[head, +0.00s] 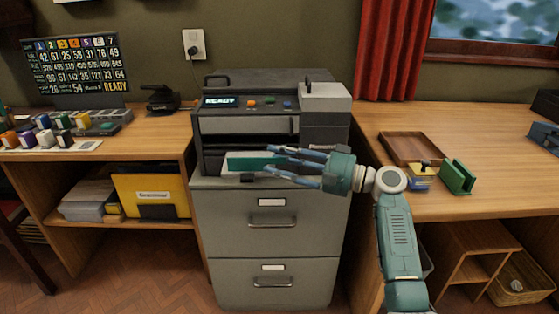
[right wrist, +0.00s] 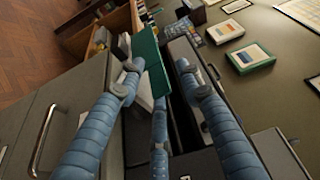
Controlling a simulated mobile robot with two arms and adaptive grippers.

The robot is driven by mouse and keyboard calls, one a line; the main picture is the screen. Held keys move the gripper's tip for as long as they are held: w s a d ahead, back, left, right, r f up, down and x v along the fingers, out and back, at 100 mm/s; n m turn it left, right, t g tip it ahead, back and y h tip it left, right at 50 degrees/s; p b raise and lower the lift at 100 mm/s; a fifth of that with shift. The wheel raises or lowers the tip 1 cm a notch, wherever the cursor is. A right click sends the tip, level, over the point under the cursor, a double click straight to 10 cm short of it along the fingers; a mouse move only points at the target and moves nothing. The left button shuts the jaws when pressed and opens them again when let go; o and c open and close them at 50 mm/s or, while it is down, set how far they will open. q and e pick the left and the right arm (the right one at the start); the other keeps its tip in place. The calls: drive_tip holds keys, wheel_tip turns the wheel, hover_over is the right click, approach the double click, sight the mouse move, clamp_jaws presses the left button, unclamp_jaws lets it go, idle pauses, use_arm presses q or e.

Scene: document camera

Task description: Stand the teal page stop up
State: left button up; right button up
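The teal page stop (head: 248,162) is at the front opening of the grey document machine (head: 250,125), over a pale sheet or tray. My right gripper's fingers partly cover it in the head view. In the right wrist view the page stop (right wrist: 151,62) shows as a flat teal plate between the spread fingers, close to the left one; I cannot tell whether they touch. My right gripper (head: 264,163) is open, its fingers pointing left across the machine's front. The plate's exact tilt is unclear. My left gripper is not in view.
The machine stands on a grey drawer cabinet (head: 265,245). On the right desk are a brown tray (head: 408,147), a green holder (head: 457,177) and a blue-yellow item (head: 421,178). The left desk holds several small boxes (head: 45,122) and a black device (head: 163,98).

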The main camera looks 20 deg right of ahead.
clamp_jaws()
drive_tip(key=shift+d, duration=0.15)
idle(0.9)
